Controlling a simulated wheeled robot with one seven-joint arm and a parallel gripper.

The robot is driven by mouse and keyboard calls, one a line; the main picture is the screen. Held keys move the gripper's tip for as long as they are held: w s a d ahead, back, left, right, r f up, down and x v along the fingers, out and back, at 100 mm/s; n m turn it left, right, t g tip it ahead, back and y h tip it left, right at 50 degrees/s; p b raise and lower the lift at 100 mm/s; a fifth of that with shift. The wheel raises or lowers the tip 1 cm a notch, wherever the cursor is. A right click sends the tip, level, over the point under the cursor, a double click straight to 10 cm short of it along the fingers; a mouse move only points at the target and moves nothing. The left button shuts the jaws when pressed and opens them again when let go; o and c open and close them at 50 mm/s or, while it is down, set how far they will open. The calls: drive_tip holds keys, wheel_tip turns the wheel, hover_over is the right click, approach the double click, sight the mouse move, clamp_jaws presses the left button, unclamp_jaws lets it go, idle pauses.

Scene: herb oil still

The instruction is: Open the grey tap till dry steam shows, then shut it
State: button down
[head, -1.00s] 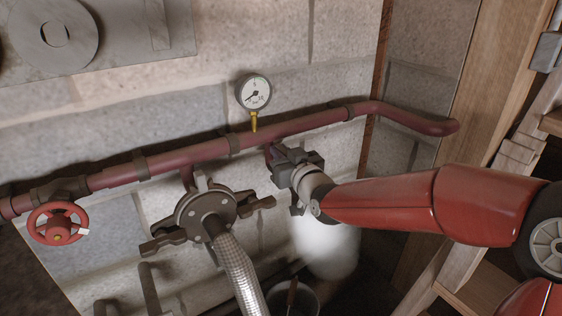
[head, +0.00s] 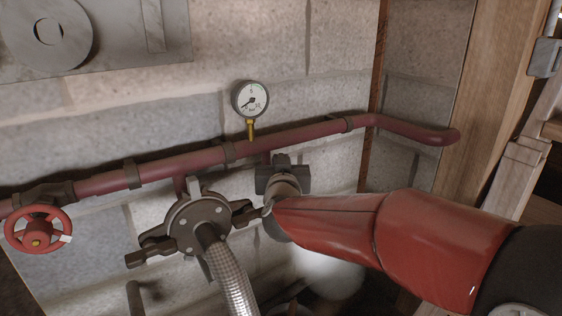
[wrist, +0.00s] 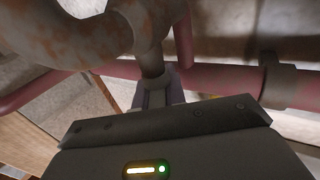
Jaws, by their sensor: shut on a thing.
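My gripper (head: 283,178) is at the red pipe (head: 216,157), below and right of the gauge. In the wrist view my gripper's fingers (wrist: 158,92) are shut on a grey part, which I take to be the handle of the grey tap (wrist: 152,64). In the head view my gripper and arm hide most of the tap. A white cloud of steam (head: 328,276) hangs below my forearm; it is thick and white, partly hidden by the arm.
A pressure gauge (head: 250,98) stands above the pipe, its needle pointing lower left. A red handwheel (head: 37,229) is at the left. A clamped flange (head: 197,222) with a braided hose (head: 231,281) is just left of my gripper. A wooden post (head: 434,130) stands at the right.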

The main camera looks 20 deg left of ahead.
idle(0.3)
drive_tip(key=c, duration=1.5)
unclamp_jaws()
drive_tip(key=shift+o, duration=0.2)
drive_tip(key=shift+s+d, duration=0.1)
